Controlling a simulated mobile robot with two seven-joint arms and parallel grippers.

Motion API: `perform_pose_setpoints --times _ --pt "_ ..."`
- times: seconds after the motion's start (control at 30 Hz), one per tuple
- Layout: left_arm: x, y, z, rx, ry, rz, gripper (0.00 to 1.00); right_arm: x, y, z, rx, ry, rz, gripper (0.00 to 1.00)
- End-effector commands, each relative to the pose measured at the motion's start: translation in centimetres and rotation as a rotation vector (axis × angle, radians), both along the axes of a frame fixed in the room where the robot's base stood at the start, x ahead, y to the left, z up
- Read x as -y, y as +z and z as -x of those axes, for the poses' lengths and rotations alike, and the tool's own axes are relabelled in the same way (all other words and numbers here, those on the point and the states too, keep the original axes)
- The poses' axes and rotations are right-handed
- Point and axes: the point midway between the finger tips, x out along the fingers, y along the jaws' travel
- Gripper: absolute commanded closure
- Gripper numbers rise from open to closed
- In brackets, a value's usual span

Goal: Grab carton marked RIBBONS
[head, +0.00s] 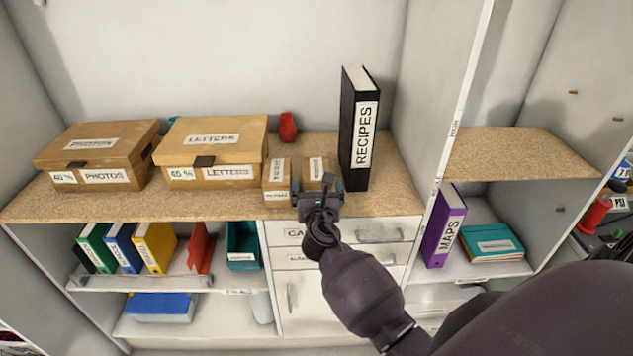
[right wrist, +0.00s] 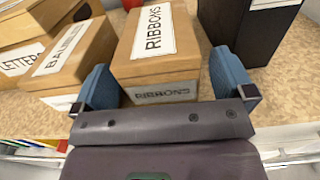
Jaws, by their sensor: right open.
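The carton marked RIBBONS (right wrist: 158,62) is a small brown box with white labels on its lid and front. It stands on the wooden shelf top, and in the head view it (head: 315,168) is partly hidden behind my gripper. My right gripper (right wrist: 165,88) is open, with one blue finger on each side of the carton's near end. I cannot tell whether the fingers touch it. In the head view my right gripper (head: 318,190) is at the shelf's front edge. My left gripper is not in view.
A similar carton marked BAUBLES (right wrist: 72,62) stands close on the left. The black RECIPES binder (head: 359,130) stands upright close on the right. Larger LETTERS (head: 212,150) and PHOTOS (head: 98,155) boxes are further left. A red vase (head: 288,127) stands behind.

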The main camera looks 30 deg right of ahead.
Motion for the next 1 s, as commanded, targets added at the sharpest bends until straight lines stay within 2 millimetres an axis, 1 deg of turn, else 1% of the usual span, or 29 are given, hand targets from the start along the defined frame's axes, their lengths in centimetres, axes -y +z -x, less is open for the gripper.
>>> perform_pose_setpoints --times 0.03,0.2,0.47,0.8,0.83,1.0 --pt "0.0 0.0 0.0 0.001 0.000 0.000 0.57 0.4 0.1 -0.7 0.000 0.000 0.001 0.00" --pt "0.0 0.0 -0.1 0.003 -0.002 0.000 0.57 1.1 0.0 -1.8 -0.001 0.000 0.001 0.00" --pt "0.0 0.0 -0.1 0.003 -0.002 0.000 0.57 1.2 0.0 -1.9 -0.001 0.000 -0.001 0.00" --pt "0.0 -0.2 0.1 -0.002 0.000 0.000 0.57 1.2 0.0 -1.9 -0.001 0.000 -0.001 0.52" --pt "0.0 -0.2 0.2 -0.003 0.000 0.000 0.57 1.2 0.0 -1.9 0.000 0.000 0.000 0.54" --pt "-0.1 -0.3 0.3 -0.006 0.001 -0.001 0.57 1.2 0.0 -1.9 0.000 0.000 0.000 0.54"
